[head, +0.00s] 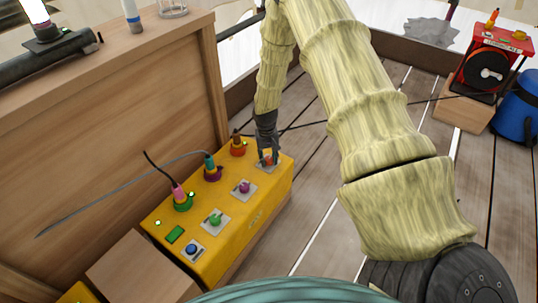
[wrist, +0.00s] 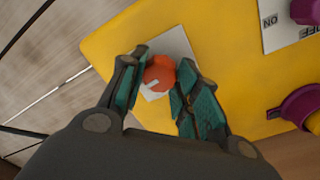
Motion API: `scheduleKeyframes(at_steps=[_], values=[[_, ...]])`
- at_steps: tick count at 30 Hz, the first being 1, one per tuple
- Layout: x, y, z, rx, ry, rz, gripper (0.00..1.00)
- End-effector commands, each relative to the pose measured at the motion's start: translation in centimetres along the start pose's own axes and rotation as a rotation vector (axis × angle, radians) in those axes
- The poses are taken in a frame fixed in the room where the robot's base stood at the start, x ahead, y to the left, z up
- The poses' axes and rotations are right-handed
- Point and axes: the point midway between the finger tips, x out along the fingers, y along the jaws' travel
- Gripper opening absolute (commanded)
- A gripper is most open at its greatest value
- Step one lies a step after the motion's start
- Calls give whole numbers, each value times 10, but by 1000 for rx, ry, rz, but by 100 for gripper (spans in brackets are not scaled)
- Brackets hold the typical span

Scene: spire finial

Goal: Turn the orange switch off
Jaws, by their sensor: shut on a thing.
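The orange switch (wrist: 159,72) is a round knob with a white mark on a pale plate at a corner of the yellow box. In the wrist view my gripper (wrist: 157,76) has its two teal-padded fingers on either side of the knob, shut on it. In the head view my gripper (head: 268,160) points down onto the far right corner of the yellow box (head: 233,252), and a bit of the orange switch (head: 267,161) shows between the fingers. The ON and OFF labels of this switch are not readable.
A wooden wall (head: 120,130) rises at the left.

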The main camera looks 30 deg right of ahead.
Motion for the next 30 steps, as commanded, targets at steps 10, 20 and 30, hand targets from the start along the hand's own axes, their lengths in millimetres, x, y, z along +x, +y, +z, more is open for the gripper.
scheduleKeyframes(at_steps=[10, 20, 30], values=[[-6, 1, 0, -300, 16, 0, 8], [-5, 1, 0, -615, 31, 0, 8], [-4, 1, 0, -936, 47, 1, 8]])
